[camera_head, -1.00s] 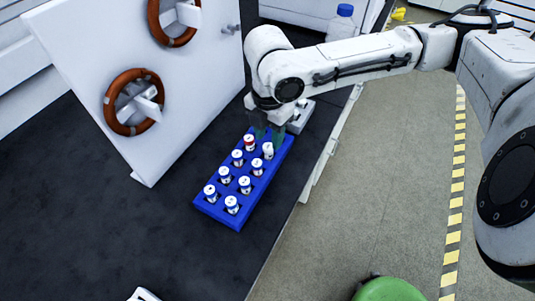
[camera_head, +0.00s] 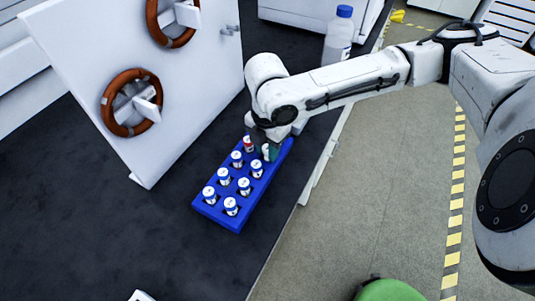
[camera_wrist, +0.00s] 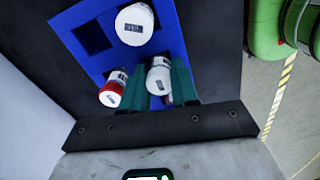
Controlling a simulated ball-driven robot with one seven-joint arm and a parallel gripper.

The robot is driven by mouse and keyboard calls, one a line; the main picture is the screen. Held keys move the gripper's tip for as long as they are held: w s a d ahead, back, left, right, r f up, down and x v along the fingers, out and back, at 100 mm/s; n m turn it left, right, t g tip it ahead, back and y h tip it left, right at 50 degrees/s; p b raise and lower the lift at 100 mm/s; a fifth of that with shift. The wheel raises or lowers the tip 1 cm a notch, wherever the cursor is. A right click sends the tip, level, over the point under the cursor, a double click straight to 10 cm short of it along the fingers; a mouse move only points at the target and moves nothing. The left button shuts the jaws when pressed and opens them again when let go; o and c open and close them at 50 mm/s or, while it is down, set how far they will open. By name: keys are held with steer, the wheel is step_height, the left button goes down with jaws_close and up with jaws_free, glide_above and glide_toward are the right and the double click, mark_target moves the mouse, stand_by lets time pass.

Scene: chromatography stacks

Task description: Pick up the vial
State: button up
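A blue rack (camera_head: 213,214) stands on the dark bench and holds several small white vials with numbered caps. One vial (camera_head: 267,153) near the far right end of the rack is partly hidden by my gripper (camera_head: 262,150). In the wrist view this vial (camera_wrist: 158,77) sits between the two teal fingers of my gripper (camera_wrist: 158,82). The fingers straddle it; whether they touch it I cannot tell. A red-ringed vial (camera_wrist: 113,93) stands just left of the left finger, and it also shows in the head view (camera_head: 248,143). Another white vial (camera_wrist: 134,24) stands further up.
A white panel (camera_head: 190,90) with two orange rings (camera_head: 131,102) rises left of the rack. A bottle with a blue cap (camera_head: 338,38) stands beyond my arm. The bench edge runs close on the right. Dark bench top is free left of the rack.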

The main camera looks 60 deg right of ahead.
jaws_close()
